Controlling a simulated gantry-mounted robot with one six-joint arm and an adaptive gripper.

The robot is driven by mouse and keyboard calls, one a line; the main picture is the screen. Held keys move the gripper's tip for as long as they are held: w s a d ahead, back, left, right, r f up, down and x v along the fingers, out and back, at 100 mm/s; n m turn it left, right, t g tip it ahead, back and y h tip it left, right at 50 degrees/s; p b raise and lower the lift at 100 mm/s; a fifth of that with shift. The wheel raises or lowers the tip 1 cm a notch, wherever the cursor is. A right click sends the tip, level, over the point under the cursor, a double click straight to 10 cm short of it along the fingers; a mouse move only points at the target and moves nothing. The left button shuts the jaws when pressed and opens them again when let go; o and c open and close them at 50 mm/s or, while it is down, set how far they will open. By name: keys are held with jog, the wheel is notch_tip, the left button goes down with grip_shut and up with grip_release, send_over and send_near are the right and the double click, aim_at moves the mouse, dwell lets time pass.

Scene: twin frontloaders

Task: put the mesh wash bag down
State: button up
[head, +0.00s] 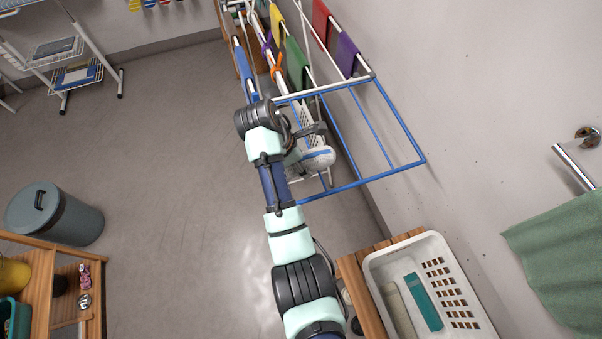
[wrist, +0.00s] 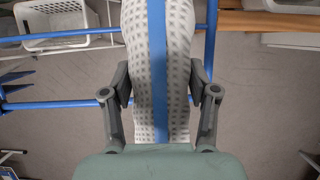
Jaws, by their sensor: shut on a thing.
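The mesh wash bag (wrist: 178,50) is white with grey dots and a blue stripe down its middle. In the wrist view it lies between the two fingers of my gripper (wrist: 160,90), which is shut on it. In the head view the bag (head: 318,158) shows beside the end of my arm, over or at the drying rack (head: 378,176). My gripper in the head view is mostly hidden behind my wrist. The rack has white rails and a blue tubular frame. I cannot tell whether the bag touches the rack.
Coloured cloths (head: 296,62) hang on the far part of the rack, beside the wall. A white basket (head: 378,262) stands on a wooden surface at lower right. A grey bin (head: 62,218) and wooden shelf stand at left. The floor (head: 180,160) between is clear.

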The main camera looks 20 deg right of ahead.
jog(key=shift+f, duration=2.15)
jog(key=o, duration=1.2)
jog(key=shift+f, duration=0.15)
jog(key=p+v, duration=0.3)
jog(key=v, duration=0.9)
jog(key=shift+d+p, duration=0.15)
jog(key=shift+p, duration=0.15)
jog(key=shift+a+r, duration=0.2)
jog(key=shift+r, duration=0.05)
jog(key=shift+f, duration=0.1)
